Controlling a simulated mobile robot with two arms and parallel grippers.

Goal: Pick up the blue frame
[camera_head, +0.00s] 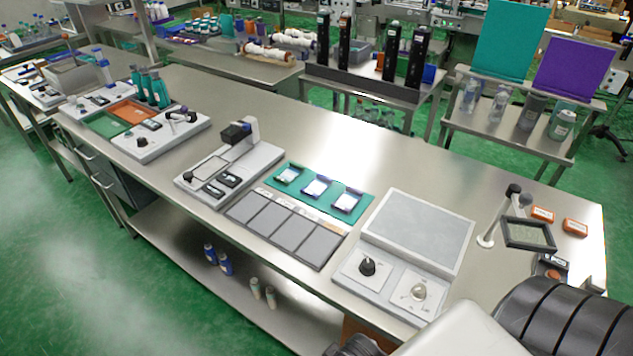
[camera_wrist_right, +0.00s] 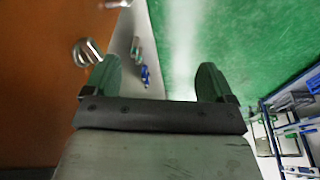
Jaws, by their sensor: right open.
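Three small frames lie in a row on a teal mat (camera_head: 331,213) in the middle of the bench. The left frame (camera_head: 289,175) looks teal, the middle frame (camera_head: 317,187) has a bluish rim, and the right frame (camera_head: 347,201) looks blue to violet. Their exact colours are hard to tell at this size. My right gripper (camera_wrist_right: 155,85) is open and empty in the right wrist view, with green floor and a low shelf beyond its fingers. The frames do not show in that view. My left gripper is not in view.
Grey panels (camera_head: 270,222) lie in front of the mat. A grey device with an arm (camera_head: 233,165) stands left of it, and a sloped grey fixture with knobs (camera_head: 418,235) stands right. A stand with a small framed screen (camera_head: 528,235) is farther right. The bench behind the mat is clear.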

